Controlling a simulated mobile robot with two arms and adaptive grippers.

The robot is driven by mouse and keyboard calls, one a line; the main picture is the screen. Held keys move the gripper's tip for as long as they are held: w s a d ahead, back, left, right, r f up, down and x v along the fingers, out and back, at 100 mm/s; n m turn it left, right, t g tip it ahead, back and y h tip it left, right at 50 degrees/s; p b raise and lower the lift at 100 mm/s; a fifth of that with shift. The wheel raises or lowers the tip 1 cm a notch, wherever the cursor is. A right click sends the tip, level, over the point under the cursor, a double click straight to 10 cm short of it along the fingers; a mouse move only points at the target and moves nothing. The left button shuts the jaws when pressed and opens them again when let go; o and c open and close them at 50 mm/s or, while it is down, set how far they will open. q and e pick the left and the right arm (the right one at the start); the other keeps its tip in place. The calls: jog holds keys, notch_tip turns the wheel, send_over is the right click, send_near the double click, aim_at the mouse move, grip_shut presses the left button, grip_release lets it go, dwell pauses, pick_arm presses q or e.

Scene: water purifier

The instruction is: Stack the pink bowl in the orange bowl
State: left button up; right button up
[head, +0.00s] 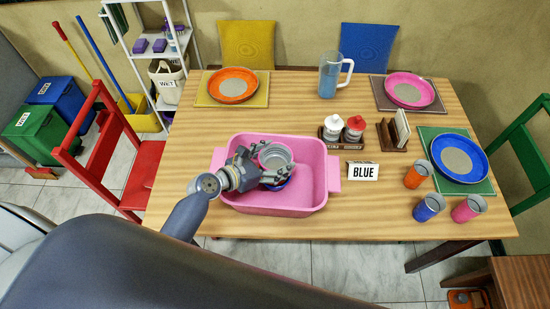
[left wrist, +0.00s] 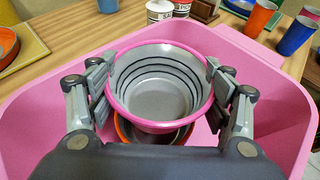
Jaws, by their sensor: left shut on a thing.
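The pink bowl (left wrist: 158,88), grey inside with a pink rim, is held upright in my left gripper (left wrist: 160,75). The gripper's fingers are shut on its rim at both sides. The orange bowl (left wrist: 124,128) sits directly below it in the pink tub; only part of its rim shows under the pink bowl in the left wrist view. I cannot tell whether the two bowls touch. In the head view the gripper (head: 262,160) and pink bowl (head: 276,153) are inside the tub, and the orange bowl is hidden. My right gripper is out of view.
The pink tub (head: 318,150) stands at the table's front. A blue edge (head: 278,186) shows under the gripper. Several cups stand at right, plates farther out. A jug (head: 332,76) stands at the back.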

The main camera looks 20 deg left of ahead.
pick_arm(q)
jog(key=shift+f, duration=0.55)
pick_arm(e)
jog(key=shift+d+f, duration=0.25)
pick_arm(q)
jog(key=o, duration=1.1)
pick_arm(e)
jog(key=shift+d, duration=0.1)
pick_arm(q)
jog(key=shift+r, duration=0.7)
jog(key=shift+b+v, duration=0.45)
jog(key=shift+v, duration=5.55)
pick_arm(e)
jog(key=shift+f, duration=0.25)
